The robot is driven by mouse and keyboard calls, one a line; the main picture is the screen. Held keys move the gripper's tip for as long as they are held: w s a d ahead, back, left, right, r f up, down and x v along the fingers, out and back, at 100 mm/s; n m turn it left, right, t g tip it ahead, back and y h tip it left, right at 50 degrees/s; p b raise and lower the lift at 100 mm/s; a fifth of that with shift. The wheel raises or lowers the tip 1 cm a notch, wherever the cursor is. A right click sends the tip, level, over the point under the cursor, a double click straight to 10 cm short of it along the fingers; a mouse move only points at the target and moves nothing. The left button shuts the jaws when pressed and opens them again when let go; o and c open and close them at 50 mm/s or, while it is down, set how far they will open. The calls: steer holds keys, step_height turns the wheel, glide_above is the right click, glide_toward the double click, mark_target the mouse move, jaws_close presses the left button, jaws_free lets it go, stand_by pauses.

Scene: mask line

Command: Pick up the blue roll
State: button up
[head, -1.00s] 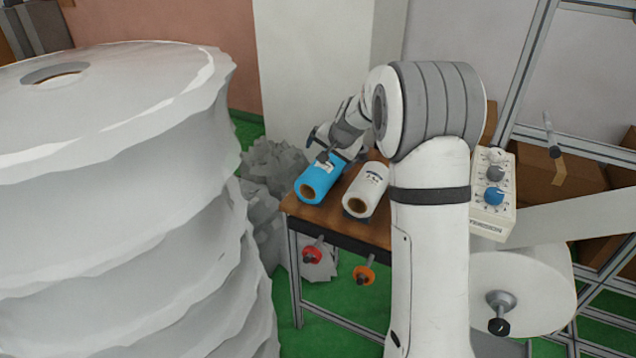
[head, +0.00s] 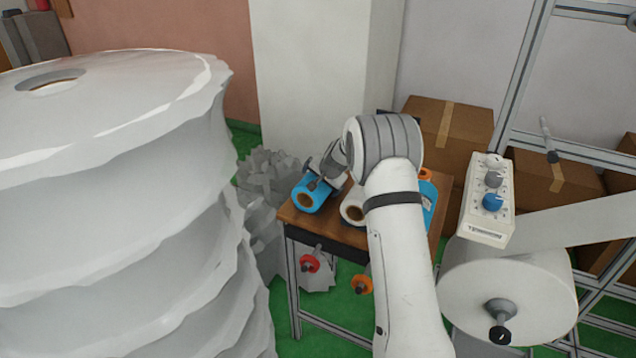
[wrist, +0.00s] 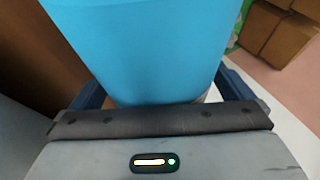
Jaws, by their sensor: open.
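The blue roll (head: 307,196) lies on its side at the left end of a small wooden table (head: 306,219) in the head view, its brown core facing me. My gripper (head: 325,178) is at the roll's far part, with its fingers around it. In the wrist view the blue roll (wrist: 150,50) fills the middle, between the two dark blue fingers of my open gripper (wrist: 160,92). The fingertips are hidden behind the roll, and I cannot tell whether they touch it.
A white roll (head: 352,208) lies right of the blue one, partly behind my arm. Another blue and orange item (head: 427,197) is farther right. Large white stacked reels (head: 110,200) fill the left. A grey control box (head: 486,200) and cardboard boxes (head: 447,130) stand right.

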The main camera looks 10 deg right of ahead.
steer(key=shift+c, duration=0.3)
steer(key=shift+w, duration=0.1)
steer(key=c, duration=1)
step_height(320, 180, up, 10)
steer(key=shift+r, duration=0.1)
